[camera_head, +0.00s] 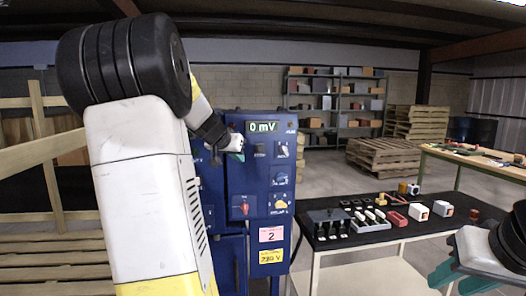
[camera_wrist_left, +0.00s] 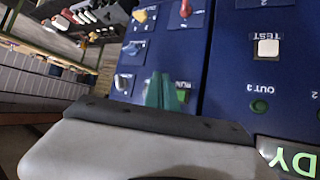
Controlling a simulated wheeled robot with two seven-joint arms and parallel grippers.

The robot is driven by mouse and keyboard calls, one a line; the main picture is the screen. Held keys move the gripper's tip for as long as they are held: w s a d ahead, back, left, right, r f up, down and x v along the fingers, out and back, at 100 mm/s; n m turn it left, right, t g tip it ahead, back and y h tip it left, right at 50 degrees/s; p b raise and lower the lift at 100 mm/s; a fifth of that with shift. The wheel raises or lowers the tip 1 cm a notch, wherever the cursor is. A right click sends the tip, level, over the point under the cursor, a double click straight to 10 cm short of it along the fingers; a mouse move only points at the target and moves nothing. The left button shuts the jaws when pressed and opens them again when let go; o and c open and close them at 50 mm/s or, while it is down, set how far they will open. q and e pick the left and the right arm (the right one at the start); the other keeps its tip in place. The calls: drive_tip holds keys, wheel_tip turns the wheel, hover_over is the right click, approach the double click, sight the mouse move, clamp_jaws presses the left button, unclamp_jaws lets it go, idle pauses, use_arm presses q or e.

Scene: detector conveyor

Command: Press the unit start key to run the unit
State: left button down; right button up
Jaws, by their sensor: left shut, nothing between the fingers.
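The blue control unit (camera_head: 240,180) stands ahead with a display (camera_head: 263,127) reading "0 mV". My left gripper (camera_head: 236,145) is shut and empty at the upper part of its front. In the left wrist view, which shows the panel upside down, the shut green fingertips (camera_wrist_left: 160,92) are right beside a green key (camera_wrist_left: 183,96) labelled RUN. I cannot tell whether they touch it. In the head view this key is hidden by the gripper. My right gripper (camera_head: 459,279) is at the lower right, its teal fingers apart, away from the unit.
A red lever (camera_head: 245,208) is lower on the unit. A dark-topped table (camera_head: 345,241) with several parts stands to the right.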

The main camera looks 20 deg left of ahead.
use_arm(q)
drive_tip(key=w+a, duration=0.4)
drive_tip(key=w, duration=0.3)
drive_tip(key=shift+w+a, duration=0.25)
drive_tip(key=shift+a, duration=0.05)
drive_tip(key=shift+w, duration=0.1)
idle(2.1)
drive_tip(key=shift+w+a, duration=0.2)
drive_tip(key=shift+w, duration=0.05)
drive_tip(key=shift+w+a, duration=0.3)
drive_tip(key=shift+w, duration=0.15)
idle(0.7)
drive_tip(key=shift+s, duration=0.1)
drive_tip(key=shift+s+d, duration=0.5)
drive_tip(key=shift+s, duration=0.25)
